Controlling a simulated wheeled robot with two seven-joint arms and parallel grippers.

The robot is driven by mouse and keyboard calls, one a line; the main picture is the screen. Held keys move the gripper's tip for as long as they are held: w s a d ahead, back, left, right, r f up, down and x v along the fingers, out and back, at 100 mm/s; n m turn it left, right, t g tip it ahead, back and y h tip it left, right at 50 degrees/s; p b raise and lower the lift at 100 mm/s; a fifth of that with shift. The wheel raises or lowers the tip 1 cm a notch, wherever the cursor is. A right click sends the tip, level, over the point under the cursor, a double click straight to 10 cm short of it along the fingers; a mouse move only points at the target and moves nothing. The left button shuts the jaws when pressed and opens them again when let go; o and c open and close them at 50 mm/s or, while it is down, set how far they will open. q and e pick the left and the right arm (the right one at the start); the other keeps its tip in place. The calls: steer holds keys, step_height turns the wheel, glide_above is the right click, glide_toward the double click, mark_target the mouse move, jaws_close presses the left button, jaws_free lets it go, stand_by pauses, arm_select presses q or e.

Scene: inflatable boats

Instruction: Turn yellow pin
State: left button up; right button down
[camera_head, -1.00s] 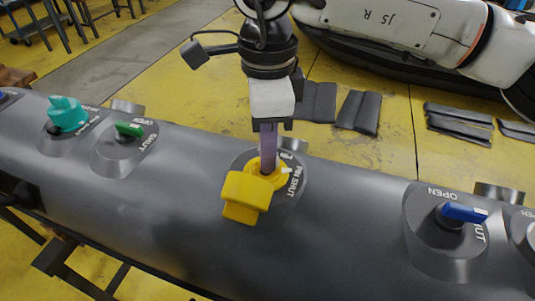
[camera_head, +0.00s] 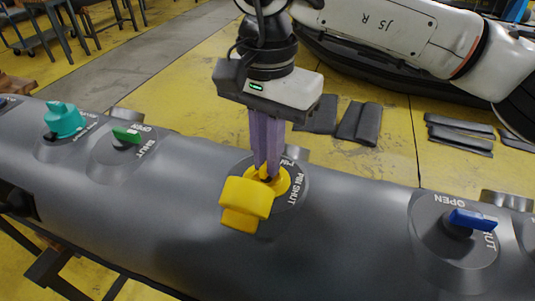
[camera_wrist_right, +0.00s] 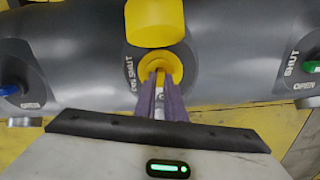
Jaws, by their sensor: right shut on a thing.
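The yellow pin valve (camera_head: 281,183) sits in a round grey mount marked "PIN SHUT" on the dark grey inflatable tube (camera_head: 180,215). Its yellow cap (camera_head: 244,203) hangs open to the lower left. My right gripper (camera_head: 267,176) points down into the yellow ring, its purple fingers close together on the pin, which they mostly hide. In the right wrist view the fingertips (camera_wrist_right: 160,76) are inside the yellow ring (camera_wrist_right: 174,66), with the yellow cap (camera_wrist_right: 154,22) above it. My left gripper is not in view.
A teal cap (camera_head: 64,119) and a green valve handle (camera_head: 127,135) are on the tube at the left. A blue valve handle (camera_head: 473,219) is at the right. Dark pads (camera_head: 359,123) lie on the yellow floor behind.

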steer(key=shift+n, duration=1.2)
steer(key=c, duration=1.8)
jaws_free()
steer(key=shift+c, duration=0.2)
step_height(320, 180, up, 10)
steer(key=shift+r, duration=0.2)
